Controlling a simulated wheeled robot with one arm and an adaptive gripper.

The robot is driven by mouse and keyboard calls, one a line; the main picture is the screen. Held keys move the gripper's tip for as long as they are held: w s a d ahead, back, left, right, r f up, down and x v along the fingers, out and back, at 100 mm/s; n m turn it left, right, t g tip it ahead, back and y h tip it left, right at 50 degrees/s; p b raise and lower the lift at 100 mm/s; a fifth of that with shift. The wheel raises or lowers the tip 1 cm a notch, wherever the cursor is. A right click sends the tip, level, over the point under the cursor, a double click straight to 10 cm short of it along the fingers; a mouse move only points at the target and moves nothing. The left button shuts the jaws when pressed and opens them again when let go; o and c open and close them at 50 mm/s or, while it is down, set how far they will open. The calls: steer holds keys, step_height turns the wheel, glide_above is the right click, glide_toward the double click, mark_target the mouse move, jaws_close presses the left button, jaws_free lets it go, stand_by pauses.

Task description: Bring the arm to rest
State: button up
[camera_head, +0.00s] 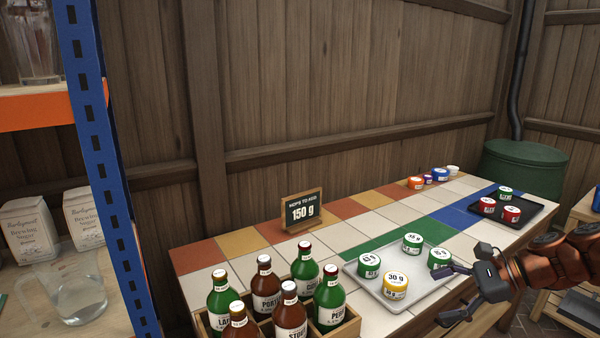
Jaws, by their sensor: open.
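My gripper (446,296) is at the lower right, with my orange-brown arm coming in from the right edge. Its dark fingers are spread apart with nothing between them. It is beside the right end of a light metal tray (356,275) on the tiled table (352,241). The tray holds green-labelled tins, such as one marked 35 g (412,243), and a yellow tin marked 30 g (395,285). The green tin (439,257) at the tray's right is close to a fingertip in the picture; I cannot tell whether they touch.
A wooden crate (345,331) of several bottles stands at the front. A sign (303,210) reads 150 g. A dark tray (532,220) with red and green tins is at the far right. A blue-post shelf (97,150) stands left. The middle tiles are clear.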

steer(key=s+a+f+n+g+h, duration=0.25)
steer(key=s+a+n+g, duration=0.25)
steer(key=s+a+n, duration=0.65)
steer(key=s+f+n+g+h, duration=0.1)
steer(key=s+f+n+h, duration=0.25)
steer(key=s, duration=0.55)
steer(key=s+f+n+g+h, duration=0.1)
steer(key=s+f+n+h, duration=0.2)
steer(key=s, duration=0.6)
step_height(320, 180, up, 20)
steer(key=t+h+p, duration=0.1)
steer(key=p, duration=1.6)
steer(key=shift+a+p, duration=0.3)
steer(key=shift+a, duration=0.1)
steer(key=shift+r, duration=0.1)
